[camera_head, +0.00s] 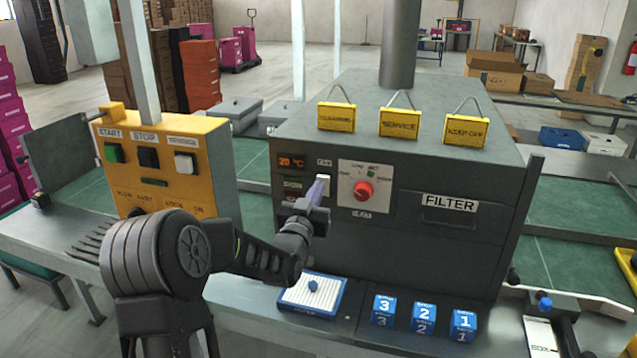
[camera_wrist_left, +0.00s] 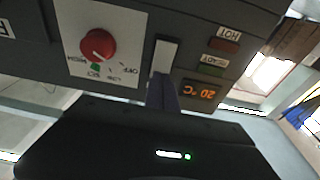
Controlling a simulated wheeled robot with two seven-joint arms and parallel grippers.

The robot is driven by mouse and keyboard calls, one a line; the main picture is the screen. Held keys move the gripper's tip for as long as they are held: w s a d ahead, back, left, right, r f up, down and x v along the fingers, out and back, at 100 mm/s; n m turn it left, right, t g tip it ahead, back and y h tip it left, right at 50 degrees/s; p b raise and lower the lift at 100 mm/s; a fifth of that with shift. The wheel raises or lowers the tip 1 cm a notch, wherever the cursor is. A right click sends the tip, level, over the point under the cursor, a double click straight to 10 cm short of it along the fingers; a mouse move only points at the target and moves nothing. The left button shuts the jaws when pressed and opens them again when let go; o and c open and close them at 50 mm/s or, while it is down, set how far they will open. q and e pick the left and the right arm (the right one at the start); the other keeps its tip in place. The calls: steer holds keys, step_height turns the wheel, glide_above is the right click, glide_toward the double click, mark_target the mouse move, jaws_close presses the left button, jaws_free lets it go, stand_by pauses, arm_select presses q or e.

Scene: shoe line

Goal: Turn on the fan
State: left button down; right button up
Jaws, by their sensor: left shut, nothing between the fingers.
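The dark grey machine (camera_head: 400,260) stands on the bench and has a small light switch (camera_head: 325,181) under a label that seems to read FAN. In the left wrist view this switch (camera_wrist_left: 166,55) is a pale upright rectangle between the red knob and the display. My left gripper (camera_head: 315,192) is shut and empty, with its purplish fingertips right at the switch and hiding part of it. In the left wrist view the fingertips (camera_wrist_left: 161,92) overlap the switch's lower end; I cannot tell whether they touch it. My right gripper is not in view.
Right of the switch is a red knob (camera_head: 363,190); left is an orange 20 °C display (camera_head: 291,162). A yellow button box (camera_head: 165,165) stands left. Three yellow signs stand on top of the machine. Blue numbered blocks (camera_head: 424,318) and a blue-edged tray (camera_head: 331,307) lie in front.

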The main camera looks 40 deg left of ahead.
arm_select(q)
steer(key=shift+w+a+r, duration=0.1)
steer(key=shift+w+a, duration=0.05)
steer(key=shift+w, duration=0.4)
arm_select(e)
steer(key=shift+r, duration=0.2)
arm_select(q)
steer(key=shift+w+a+r+p, duration=0.1)
steer(key=shift+w+r+p, duration=0.1)
steer(key=shift+r+p, duration=0.3)
steer(key=shift+f+g, duration=0.3)
steer(key=shift+f, duration=0.1)
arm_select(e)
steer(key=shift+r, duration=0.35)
